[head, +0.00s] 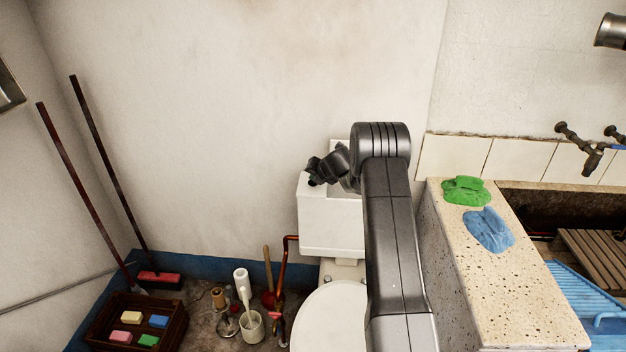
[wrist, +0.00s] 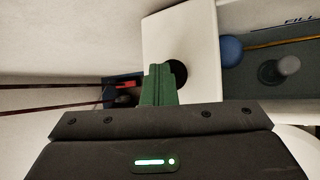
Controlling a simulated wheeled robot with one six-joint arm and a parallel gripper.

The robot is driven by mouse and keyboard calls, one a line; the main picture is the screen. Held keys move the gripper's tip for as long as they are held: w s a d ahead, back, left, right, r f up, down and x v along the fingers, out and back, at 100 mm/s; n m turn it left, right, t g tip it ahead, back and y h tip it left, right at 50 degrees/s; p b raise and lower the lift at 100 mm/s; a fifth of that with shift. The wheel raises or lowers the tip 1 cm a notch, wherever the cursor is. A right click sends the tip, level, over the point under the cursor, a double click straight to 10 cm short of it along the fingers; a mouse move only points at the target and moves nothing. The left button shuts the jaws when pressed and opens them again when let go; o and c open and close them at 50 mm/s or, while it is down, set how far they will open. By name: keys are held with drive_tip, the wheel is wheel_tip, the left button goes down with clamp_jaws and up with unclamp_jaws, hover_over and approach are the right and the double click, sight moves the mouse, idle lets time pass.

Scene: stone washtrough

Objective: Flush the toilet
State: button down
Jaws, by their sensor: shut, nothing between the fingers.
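The white toilet stands against the back wall, with its cistern (head: 328,226) above the closed lid (head: 328,318). My gripper (head: 316,172) is over the top left of the cistern. In the wrist view the cistern's white top (wrist: 195,30) lies beyond my gripper (wrist: 158,68), whose green fingers are together with nothing between them. A dark round spot, perhaps the flush button (wrist: 180,73), shows just right of the fingertips, partly hidden by them. I cannot tell whether the fingers touch it. My arm hides the toilet's right side.
A speckled stone ledge (head: 505,290) with a green cloth (head: 465,190) and a blue cloth (head: 488,229) stands close on the right. A crate (head: 125,312) of sponges, a toilet brush holder (head: 252,326) and a red pipe (head: 283,262) are left of the toilet. Long handles (head: 85,200) lean left.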

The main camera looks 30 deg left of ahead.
drive_tip(key=shift+r+p, duration=1.15)
drive_tip(key=shift+p, duration=0.15)
